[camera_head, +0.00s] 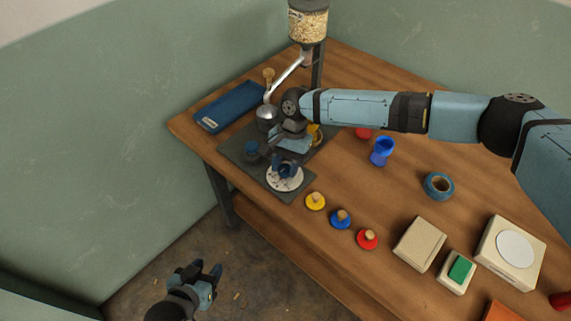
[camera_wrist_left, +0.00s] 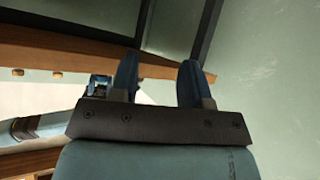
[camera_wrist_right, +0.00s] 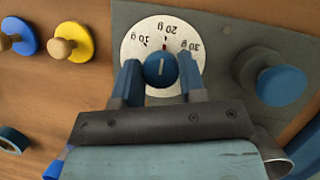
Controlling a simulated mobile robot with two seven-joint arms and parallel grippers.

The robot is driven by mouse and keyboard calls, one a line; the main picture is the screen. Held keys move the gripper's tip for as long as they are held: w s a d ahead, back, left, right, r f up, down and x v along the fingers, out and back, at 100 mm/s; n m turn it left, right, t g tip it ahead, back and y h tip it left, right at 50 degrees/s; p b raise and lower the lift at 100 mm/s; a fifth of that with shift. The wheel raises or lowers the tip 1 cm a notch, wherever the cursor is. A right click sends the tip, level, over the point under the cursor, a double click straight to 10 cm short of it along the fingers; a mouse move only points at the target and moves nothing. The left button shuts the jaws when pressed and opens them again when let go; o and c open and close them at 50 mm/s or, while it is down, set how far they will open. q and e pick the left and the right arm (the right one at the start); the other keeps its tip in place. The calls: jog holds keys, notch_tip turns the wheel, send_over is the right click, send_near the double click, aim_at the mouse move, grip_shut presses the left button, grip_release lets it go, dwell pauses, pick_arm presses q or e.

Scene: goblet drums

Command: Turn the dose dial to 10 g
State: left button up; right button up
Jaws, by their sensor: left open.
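The dose dial shows in the right wrist view as a white disc (camera_wrist_right: 130,48) with upside-down gram marks, 20 g in the middle and 30 g at the right. Its round blue knob (camera_wrist_right: 160,71) has a white line pointing up towards a red mark near 20 g. My right gripper (camera_wrist_right: 161,80) has one finger on each side of the knob, with no clear gap. In the head view my right gripper (camera_head: 288,160) is above the white dial disc (camera_head: 286,184). My left gripper (camera_head: 207,273) is open and empty, away from the table; its fingers show in the left wrist view (camera_wrist_left: 158,75).
The dial sits on a dark plate (camera_head: 300,190) with a blue round knob (camera_wrist_right: 280,84) beside it. Yellow (camera_head: 315,201), blue (camera_head: 340,218) and red (camera_head: 367,239) wooden-handled pieces lie nearby. A grain hopper (camera_head: 308,22) stands behind. A blue tray (camera_head: 230,106) lies left.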

jog(key=shift+c, duration=1.4)
pick_arm(q)
jog(key=shift+a, duration=0.1)
jog(key=shift+r, duration=0.1)
